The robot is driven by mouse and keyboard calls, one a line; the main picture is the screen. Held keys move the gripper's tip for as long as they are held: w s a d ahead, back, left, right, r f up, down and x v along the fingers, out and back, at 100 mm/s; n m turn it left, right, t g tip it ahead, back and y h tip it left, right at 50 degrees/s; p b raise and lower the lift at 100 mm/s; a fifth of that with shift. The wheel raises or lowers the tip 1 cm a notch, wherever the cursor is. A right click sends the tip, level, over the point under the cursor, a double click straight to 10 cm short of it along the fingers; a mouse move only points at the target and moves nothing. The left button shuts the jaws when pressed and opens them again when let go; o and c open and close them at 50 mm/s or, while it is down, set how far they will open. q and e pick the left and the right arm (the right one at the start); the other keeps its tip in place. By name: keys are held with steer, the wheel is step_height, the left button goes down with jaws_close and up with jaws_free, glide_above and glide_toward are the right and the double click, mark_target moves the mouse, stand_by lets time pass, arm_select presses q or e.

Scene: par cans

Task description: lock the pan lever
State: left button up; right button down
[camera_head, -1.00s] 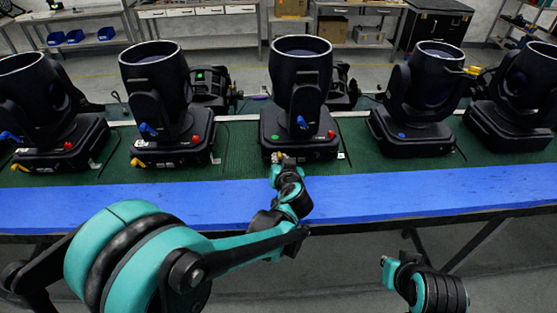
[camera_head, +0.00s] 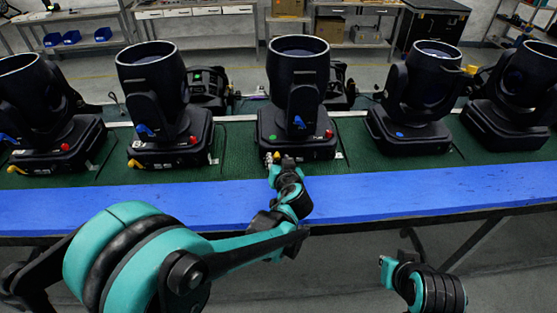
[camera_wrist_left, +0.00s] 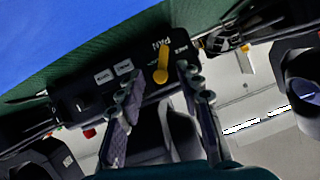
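The middle moving-head light (camera_head: 298,148) stands upright on the green mat, its base facing me. My left gripper (camera_head: 278,160) is at the front left of that base. In the left wrist view the yellow pan lever (camera_wrist_left: 161,64) sits on the black base panel (camera_wrist_left: 90,88), beside the printed word PAN. The left gripper (camera_wrist_left: 156,84) is open, its two fingers apart, with the lever showing in the gap between the tips. Whether a finger touches the lever is not clear. My right gripper (camera_head: 388,268) is low at the right, away from the lights; its fingers are not clear.
Other lights stand on both sides, such as one at the left (camera_head: 172,140) and one at the right (camera_head: 410,130). Metal shelves (camera_head: 85,28) stand far behind.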

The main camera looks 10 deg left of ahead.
arm_select(q)
steer(key=v, duration=1.2)
steer(key=shift+d+f, duration=0.1)
steer(key=shift+g, duration=0.8)
steer(key=a, duration=0.1)
steer(key=s+a+f, duration=0.1)
steer(key=s+a, duration=0.1)
steer(key=a, duration=0.1)
steer(key=shift+s+a+f, duration=0.1)
steer(key=shift+s+f, duration=0.05)
steer(key=shift+f, duration=0.2)
steer(key=s+a+f, duration=0.1)
steer(key=s, duration=0.1)
steer(key=s+a+g+h, duration=0.1)
steer(key=a, duration=0.1)
steer(key=s+a+f+g, duration=0.1)
steer(key=s, duration=0.1)
steer(key=shift+s+a+f+m, duration=0.15)
steer(key=shift+s+f+m, duration=0.15)
steer(key=shift+f, duration=0.05)
steer(key=s+f+m+g+h, duration=0.1)
steer(key=s+f+h, duration=0.1)
steer(key=s, duration=0.6)
steer(key=shift+g+h, duration=0.4)
steer(key=shift+h, duration=0.5)
steer(key=shift+w, duration=0.15)
